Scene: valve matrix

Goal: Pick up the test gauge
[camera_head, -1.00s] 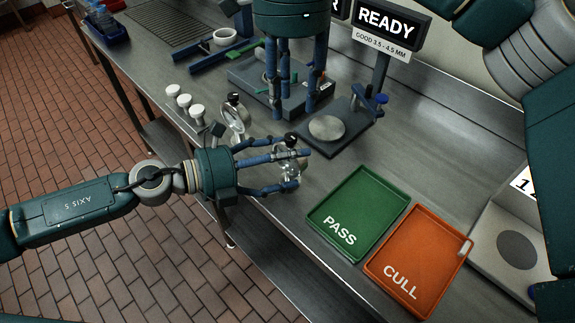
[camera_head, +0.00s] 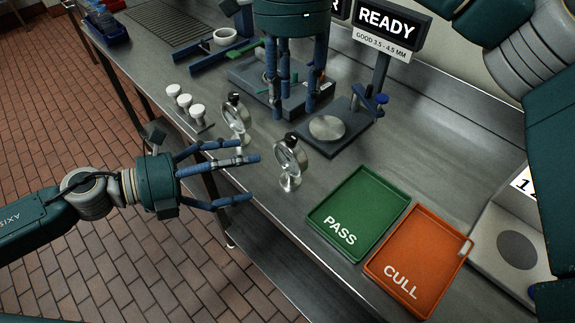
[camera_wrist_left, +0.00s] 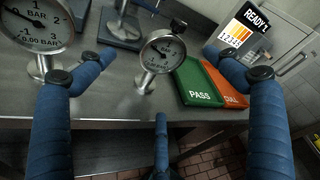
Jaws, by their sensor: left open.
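Two round dial gauges on silver stems stand on the steel bench; I cannot tell which is the test gauge. The nearer gauge (camera_head: 289,158) stands left of the green tray and shows centrally in the left wrist view (camera_wrist_left: 161,52). The other gauge (camera_head: 235,118) is further back, large at the left of the wrist view (camera_wrist_left: 35,28). My left gripper (camera_head: 250,176) is open and empty, its fingers spread at the bench's front edge, pointing toward the nearer gauge and apart from it. My right gripper (camera_head: 293,112) hangs fingers-down over a dark fixture, fingers apart.
A green PASS tray (camera_head: 324,234) and an orange CULL tray (camera_head: 379,268) lie to the right. Several white-topped pegs (camera_head: 185,100) stand left of the gauges. A dark stand with a round metal disc (camera_head: 327,128) and READY sign (camera_head: 388,20) is behind.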

